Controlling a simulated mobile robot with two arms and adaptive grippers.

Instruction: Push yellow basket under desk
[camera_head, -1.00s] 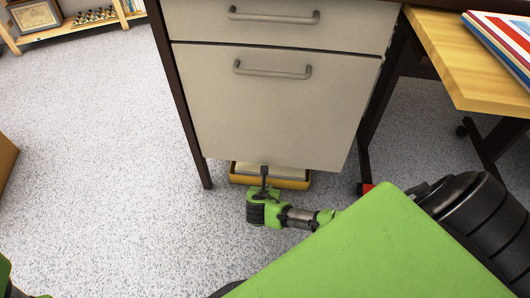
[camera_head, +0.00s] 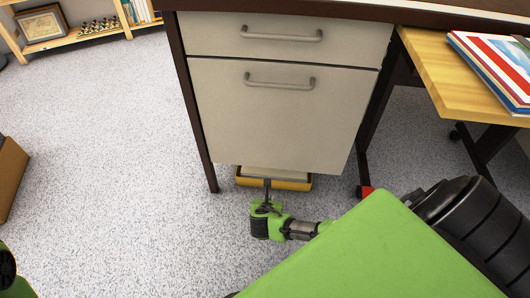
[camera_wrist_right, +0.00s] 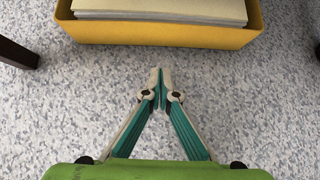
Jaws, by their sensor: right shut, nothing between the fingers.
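The yellow basket (camera_head: 290,185) sits on the floor beneath the desk's drawer unit (camera_head: 280,115), with only its front part showing. In the right wrist view the basket (camera_wrist_right: 165,36) crosses the top and holds a stack of pale paper (camera_wrist_right: 165,10). My right gripper (camera_head: 267,183) is shut and empty, low over the floor in front of the basket. In the right wrist view its fingertips (camera_wrist_right: 160,72) point at the basket's front wall, with a strip of floor showing between them. Of my left arm only a small part shows at the left edge; its gripper is out of view.
A dark desk leg (camera_head: 193,110) stands left of the basket. A wooden surface (camera_head: 450,75) with books (camera_head: 495,65) is at right, and a red object (camera_head: 366,192) lies near the right leg. A cardboard box (camera_head: 10,175) is at far left. The floor left of the desk is clear.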

